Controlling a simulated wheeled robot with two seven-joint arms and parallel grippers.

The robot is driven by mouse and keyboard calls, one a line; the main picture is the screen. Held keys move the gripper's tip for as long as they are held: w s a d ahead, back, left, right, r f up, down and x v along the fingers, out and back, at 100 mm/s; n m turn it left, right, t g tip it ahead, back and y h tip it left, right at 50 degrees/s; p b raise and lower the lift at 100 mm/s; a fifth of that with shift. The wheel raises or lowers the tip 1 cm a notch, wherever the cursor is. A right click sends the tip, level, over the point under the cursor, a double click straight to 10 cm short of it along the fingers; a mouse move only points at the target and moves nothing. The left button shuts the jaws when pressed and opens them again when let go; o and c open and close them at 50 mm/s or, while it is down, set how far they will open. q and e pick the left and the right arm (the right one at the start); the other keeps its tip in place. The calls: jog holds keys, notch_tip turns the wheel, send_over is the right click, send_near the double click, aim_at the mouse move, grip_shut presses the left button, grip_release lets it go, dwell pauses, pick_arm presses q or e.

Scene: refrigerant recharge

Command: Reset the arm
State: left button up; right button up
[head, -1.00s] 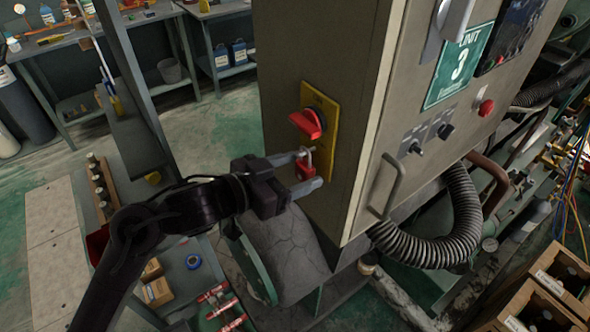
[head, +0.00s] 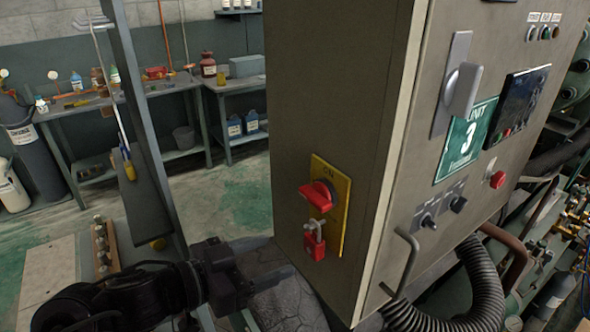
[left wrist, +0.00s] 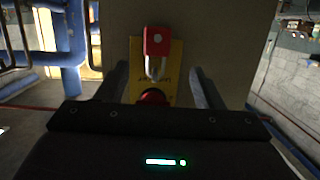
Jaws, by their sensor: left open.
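My left gripper (head: 272,279) is open and empty in the head view, low and to the left of the cabinet's side face. In the left wrist view its two fingers (left wrist: 158,88) stand apart. A red padlock (head: 314,243) hangs at the yellow switch plate (head: 343,205), below the red rotary handle (head: 319,195). The padlock also shows in the left wrist view (left wrist: 157,41), beyond the fingers and apart from them. My right gripper is not in view.
The grey cabinet (head: 335,90) with a green Unit 3 sign (head: 466,140) fills the centre right. A ribbed hose (head: 470,285) and a metal door handle (head: 402,262) are at its lower front. Workbenches (head: 150,95) stand at the back left.

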pick_arm(q)
jog(key=w+a+f+n+t+y, duration=0.2)
jog(key=a+f+n+t+y, duration=0.1)
jog(key=a+f+n+y, duration=0.45)
jog(key=s+a+f+n+g+y, duration=0.1)
jog(key=s+a+f+g+y, duration=0.2)
jog(key=s+f, duration=0.4)
jog(key=s+a+f+g+y, duration=0.2)
jog(key=s+a+f+g, duration=0.1)
jog(key=s+f+g, duration=0.35)
jog(key=s+f+b, duration=0.2)
jog(key=s+f, duration=0.1)
jog(key=f, duration=3.1)
jog(key=s+a+f+g, duration=0.2)
jog(key=s+a+f, duration=0.1)
jog(key=s+f, duration=1.4)
jog(key=shift+s+b, duration=0.45)
jog(key=shift+s, duration=0.6)
jog(key=shift+f, duration=0.1)
